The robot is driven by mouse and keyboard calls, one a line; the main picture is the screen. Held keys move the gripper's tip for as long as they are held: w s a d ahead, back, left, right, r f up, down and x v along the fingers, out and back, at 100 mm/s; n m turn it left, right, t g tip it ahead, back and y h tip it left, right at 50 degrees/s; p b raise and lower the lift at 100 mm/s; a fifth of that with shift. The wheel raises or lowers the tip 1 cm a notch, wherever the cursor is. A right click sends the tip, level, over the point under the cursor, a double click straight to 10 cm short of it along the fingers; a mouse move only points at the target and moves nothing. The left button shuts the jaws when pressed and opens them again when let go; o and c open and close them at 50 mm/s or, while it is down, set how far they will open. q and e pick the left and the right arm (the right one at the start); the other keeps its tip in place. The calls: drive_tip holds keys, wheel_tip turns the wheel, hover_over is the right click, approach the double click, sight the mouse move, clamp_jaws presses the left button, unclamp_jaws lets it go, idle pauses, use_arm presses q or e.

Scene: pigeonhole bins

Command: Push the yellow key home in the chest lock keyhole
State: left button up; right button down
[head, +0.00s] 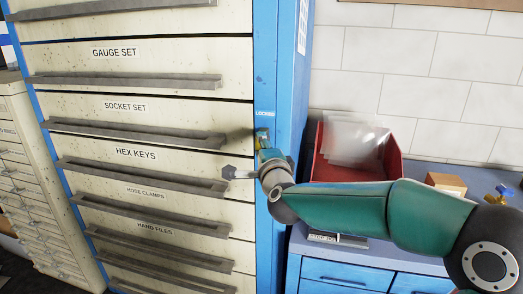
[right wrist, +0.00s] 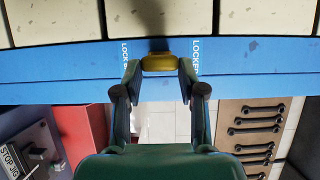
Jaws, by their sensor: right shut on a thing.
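The tool chest has cream drawers and a blue side post (head: 275,80). Its lock (head: 262,132) sits on that post, under a small "LOCKED" label (head: 265,113). My right gripper (head: 265,152) is right at the lock and hides part of it. In the right wrist view the fingers (right wrist: 159,67) are shut on the yellow key (right wrist: 158,62), one on each side of its head. The key's head is close against the blue post. Its shaft and the keyhole are hidden, so I cannot tell how deep the key sits. My left gripper is not in view.
Drawer handles (head: 140,138) stick out left of the lock. Right of the chest, a red bin (head: 393,165) with clear bags and a cardboard box (head: 446,183) stand on a blue workbench. Several wrenches hang on a board (right wrist: 255,125) in the wrist view.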

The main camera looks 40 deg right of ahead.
drive_tip(key=shift+w+d, duration=0.35)
drive_tip(key=shift+d, duration=0.15)
drive_tip(key=c, duration=0.6)
unclamp_jaws()
drive_tip(key=b+v, duration=0.1)
drive_tip(key=v, duration=0.4)
